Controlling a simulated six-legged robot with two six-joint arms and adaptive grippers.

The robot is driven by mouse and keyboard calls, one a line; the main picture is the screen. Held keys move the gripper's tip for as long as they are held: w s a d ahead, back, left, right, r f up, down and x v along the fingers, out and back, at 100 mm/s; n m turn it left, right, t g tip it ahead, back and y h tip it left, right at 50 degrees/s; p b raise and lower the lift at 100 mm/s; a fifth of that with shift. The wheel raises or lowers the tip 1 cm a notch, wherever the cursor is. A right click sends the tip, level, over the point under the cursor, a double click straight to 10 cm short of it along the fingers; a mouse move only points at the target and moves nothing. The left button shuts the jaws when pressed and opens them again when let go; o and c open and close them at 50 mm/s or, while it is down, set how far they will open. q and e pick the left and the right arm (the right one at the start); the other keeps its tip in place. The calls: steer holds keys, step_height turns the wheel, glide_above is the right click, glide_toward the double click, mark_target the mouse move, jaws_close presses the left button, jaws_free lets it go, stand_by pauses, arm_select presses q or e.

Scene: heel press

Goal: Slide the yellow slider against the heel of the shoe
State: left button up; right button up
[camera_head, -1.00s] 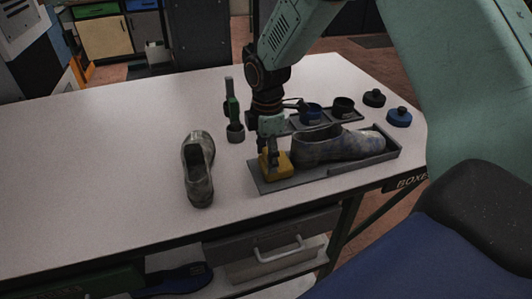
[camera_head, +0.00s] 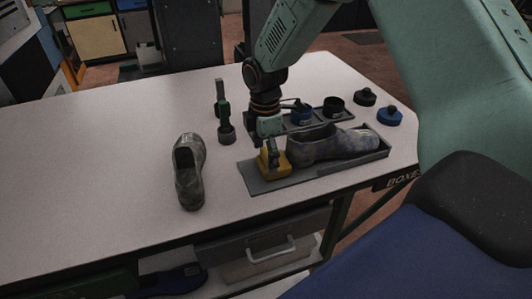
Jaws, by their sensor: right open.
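The yellow slider (camera_head: 275,168) sits on the left part of the grey tray-like fixture (camera_head: 258,182) near the table's right side. The mottled grey-blue shoe (camera_head: 335,146) lies in the fixture with its heel at the left end. The slider is right beside the heel; I cannot tell whether they touch. My right gripper (camera_head: 270,146) is open, just above the slider at its upright grip, and its fingers are partly hard to make out. A second grey shoe (camera_head: 188,180) stands on the table to the left. My left gripper is out of view.
A green tool in a dark holder (camera_head: 226,133) stands left of my right arm. Dark and blue cups (camera_head: 334,106) stand in a tray behind the fixture. A black cap and a blue cap (camera_head: 389,116) lie at the far right. The table's left side is clear.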

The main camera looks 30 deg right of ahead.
mark_target(265, 154)
steer(key=shift+r, duration=0.1)
step_height(265, 154, up, 12)
stand_by(0.5)
step_height(265, 154, down, 12)
steer(key=shift+f, duration=0.25)
steer(key=shift+a, duration=0.1)
steer(key=shift+w+a+r+b, duration=0.15)
steer(key=shift+a+b, duration=0.25)
steer(key=shift+a, duration=0.2)
steer(key=shift+d, duration=0.2)
